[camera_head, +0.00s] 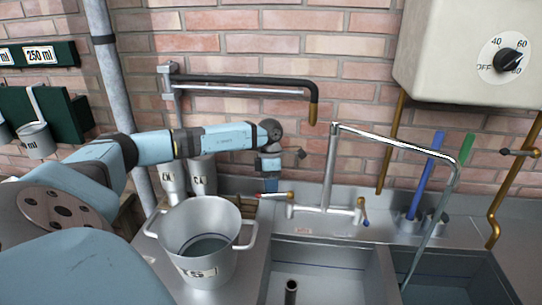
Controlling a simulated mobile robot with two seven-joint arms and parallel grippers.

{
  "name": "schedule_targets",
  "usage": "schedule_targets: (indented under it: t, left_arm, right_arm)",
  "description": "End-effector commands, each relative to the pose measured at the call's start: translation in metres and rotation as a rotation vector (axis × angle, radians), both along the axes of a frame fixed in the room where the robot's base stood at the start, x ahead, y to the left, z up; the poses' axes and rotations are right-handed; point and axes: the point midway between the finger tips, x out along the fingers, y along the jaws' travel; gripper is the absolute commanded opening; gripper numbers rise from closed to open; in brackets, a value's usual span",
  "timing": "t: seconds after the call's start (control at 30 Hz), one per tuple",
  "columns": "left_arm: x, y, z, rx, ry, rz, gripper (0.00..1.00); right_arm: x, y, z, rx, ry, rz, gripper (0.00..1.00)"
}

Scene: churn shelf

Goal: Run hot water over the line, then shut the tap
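The mixer tap (327,209) stands behind the sink with a red-tipped lever (264,195) on the left and a blue-tipped lever (363,212) on the right. Its spout (395,143) points right, over the right basin. A pale see-through strand (428,230) slants down from the spout end into that basin; it looks like running water. A metal pot (207,263) with two handles stands left of the sink, with a dark line around its inside wall. My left gripper (270,183) points down just above the red-tipped lever; contact and finger opening are unclear. My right gripper is out of view.
The left basin (315,256) has an upright pipe. A water heater (455,60) with a dial (507,60) hangs upper right. A black-covered swing pipe (240,80) is on the brick wall. Blue and green handles (425,175) stand in cups behind the right basin. Measuring cups (37,140) hang left.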

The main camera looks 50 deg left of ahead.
Motion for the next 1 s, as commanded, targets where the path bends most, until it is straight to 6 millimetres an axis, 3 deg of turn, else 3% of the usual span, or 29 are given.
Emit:
schedule_targets:
  t: [0.2, 0.33, 1.0]
  left_arm:
    - [0.005, 0.006, 0.037, 0.001, -0.003, 0.0, 0.38]
    - [0.006, 0.008, 0.051, 0.0, -0.002, -0.001, 0.38]
    - [0.006, 0.009, 0.055, 0.0, 0.0, 0.0, 0.38]
  right_arm:
    - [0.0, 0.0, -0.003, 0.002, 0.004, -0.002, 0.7]
    - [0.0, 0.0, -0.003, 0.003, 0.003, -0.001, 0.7]
    - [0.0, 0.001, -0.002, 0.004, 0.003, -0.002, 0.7]
